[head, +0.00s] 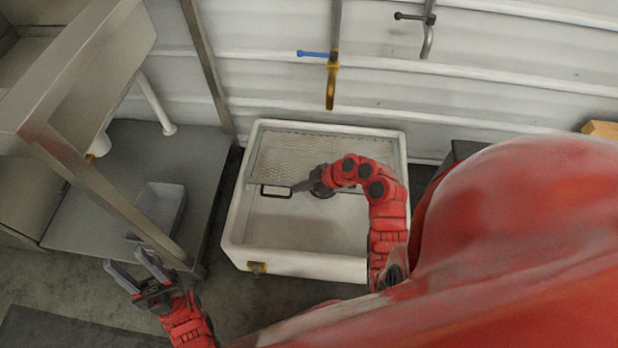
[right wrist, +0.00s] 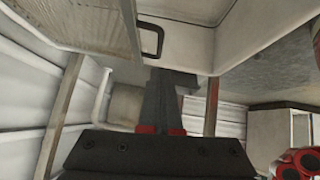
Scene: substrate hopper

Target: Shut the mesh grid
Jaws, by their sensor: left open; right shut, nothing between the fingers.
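The white hopper (head: 295,262) stands on the floor by the wall, its bare inside showing at the front. Its mesh grid (head: 310,155) shows across the back part and does not cover the front part. A dark loop handle (head: 278,191) sits on the grid's front edge. My right gripper (head: 298,187) is shut and empty, its tips close to the handle. In the right wrist view the fingers (right wrist: 172,90) end just below the handle (right wrist: 152,40); I cannot tell whether they touch. My left gripper (head: 138,270) is open and empty, left of the hopper.
A metal bench frame (head: 110,190) with a grey tray (head: 162,210) on its lower shelf stands at the left, close to my left gripper. Bare floor (head: 235,295) lies in front of the hopper.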

